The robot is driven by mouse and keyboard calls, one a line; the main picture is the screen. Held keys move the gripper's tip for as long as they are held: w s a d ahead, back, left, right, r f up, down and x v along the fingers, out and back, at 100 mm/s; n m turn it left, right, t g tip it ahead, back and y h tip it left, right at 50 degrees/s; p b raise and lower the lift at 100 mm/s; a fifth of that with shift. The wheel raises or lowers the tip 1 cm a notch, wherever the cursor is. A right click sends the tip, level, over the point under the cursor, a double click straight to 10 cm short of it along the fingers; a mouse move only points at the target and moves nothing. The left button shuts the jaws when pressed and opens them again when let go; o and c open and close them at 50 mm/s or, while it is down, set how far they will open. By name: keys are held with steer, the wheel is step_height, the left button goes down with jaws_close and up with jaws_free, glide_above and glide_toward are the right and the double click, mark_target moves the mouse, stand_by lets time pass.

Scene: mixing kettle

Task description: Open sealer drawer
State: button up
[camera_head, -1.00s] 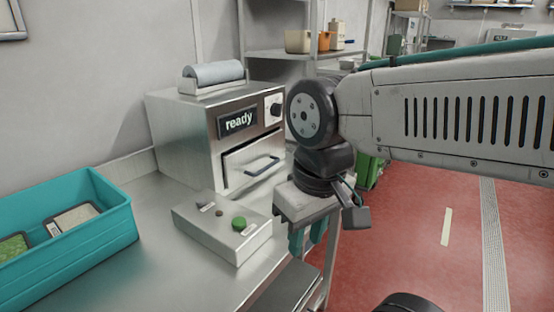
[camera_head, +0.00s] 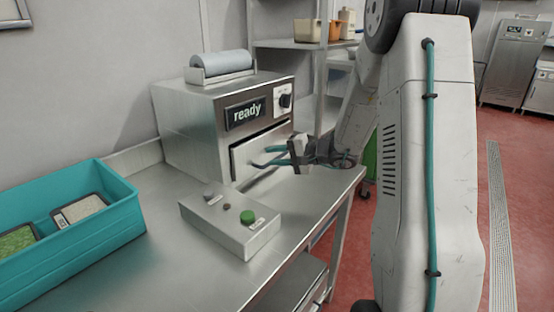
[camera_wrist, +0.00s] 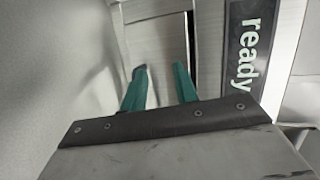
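The sealer (camera_head: 185,120) is a steel box with a display reading "ready" (camera_head: 245,113), which also shows at the right of the wrist view (camera_wrist: 248,45). Its drawer (camera_head: 243,152) is a pale front panel below the display, and it looks shut, with a dark gap along its top. My gripper (camera_head: 264,157) is at the drawer front, its teal fingers pointing at the panel. In the wrist view the two fingers (camera_wrist: 160,72) stand apart with nothing seen between them. The drawer handle is hidden or not clear behind the fingers, so contact cannot be told.
A control box (camera_head: 230,222) with a green button stands on the steel table (camera_head: 155,235) in front of the sealer. A teal crate (camera_head: 95,235) with packed trays is at the left. A roll (camera_head: 220,65) lies on top of the sealer. A shelf (camera_head: 300,43) stands behind.

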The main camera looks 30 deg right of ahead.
steer(key=d+f+m+h, duration=0.1)
steer(key=d, duration=0.1)
steer(key=w+d+f+m+t+h, duration=0.1)
steer(key=d+f, duration=0.1)
steer(key=d, duration=0.1)
steer(key=d+f+m+t+h, duration=0.1)
steer(key=d+f, duration=0.1)
steer(key=d, duration=0.1)
steer(key=shift+w+d, duration=0.25)
steer(key=shift+w, duration=0.15)
steer(key=shift+w+d+f, duration=0.2)
steer(key=shift+w, duration=0.05)
steer(key=x, duration=0.7)
steer(key=shift+w+r, duration=0.15)
steer(key=shift+w, duration=0.05)
jaws_close()
